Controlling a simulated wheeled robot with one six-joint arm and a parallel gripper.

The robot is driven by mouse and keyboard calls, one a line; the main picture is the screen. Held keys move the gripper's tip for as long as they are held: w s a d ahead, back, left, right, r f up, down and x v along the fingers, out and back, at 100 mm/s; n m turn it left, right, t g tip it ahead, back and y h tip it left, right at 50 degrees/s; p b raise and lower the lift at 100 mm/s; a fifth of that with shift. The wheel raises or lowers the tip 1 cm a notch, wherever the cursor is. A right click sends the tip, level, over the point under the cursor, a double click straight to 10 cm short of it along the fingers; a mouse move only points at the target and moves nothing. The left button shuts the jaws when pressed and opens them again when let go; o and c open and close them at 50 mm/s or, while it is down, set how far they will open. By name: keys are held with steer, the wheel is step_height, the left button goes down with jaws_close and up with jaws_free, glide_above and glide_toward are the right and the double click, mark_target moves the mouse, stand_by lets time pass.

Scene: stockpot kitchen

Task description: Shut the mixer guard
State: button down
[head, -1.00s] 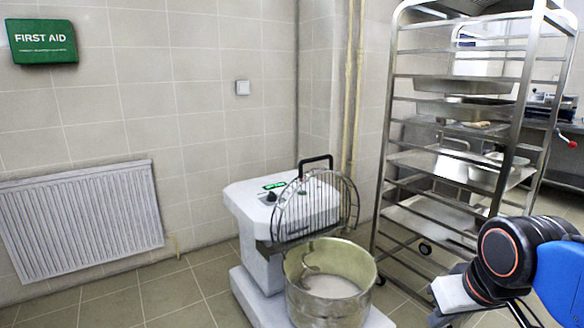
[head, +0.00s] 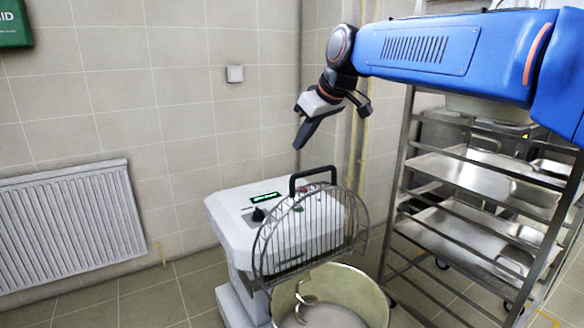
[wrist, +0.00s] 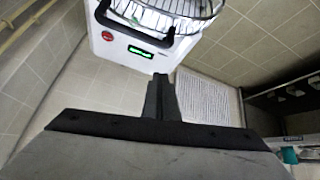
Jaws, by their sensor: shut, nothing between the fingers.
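The mixer guard (head: 305,235) is a wire cage standing raised and upright above the bowl in the head view. Its black handle (head: 312,172) sticks up at its top. The mixer (head: 240,215) is white with a small green display. The metal bowl (head: 372,292) with a hook inside is open below the guard. My gripper (head: 299,145) is shut and empty, above and slightly left of the handle, apart from it. In the wrist view, the closed fingers (wrist: 161,90) point at the mixer's top (wrist: 135,62), with the guard (wrist: 190,8) and handle (wrist: 122,27) beyond.
A steel rack (head: 480,190) with trays stands right of the mixer, behind my arm. A radiator (head: 70,215) is on the left wall. A pipe (head: 358,150) runs up the corner. Floor left of the mixer is free.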

steer(key=shift+s+d+f+x, duration=0.15)
steer(key=shift+s+f+x, duration=0.1)
steer(key=shift+x, duration=1.3)
steer(key=shift+s+d+f+x, duration=0.15)
steer(key=shift+s+x, duration=0.05)
steer(key=shift+x, duration=1.35)
steer(key=shift+s+d+f+x, duration=0.15)
steer(key=shift+s+f+x, duration=0.1)
steer(key=shift+x, duration=1.3)
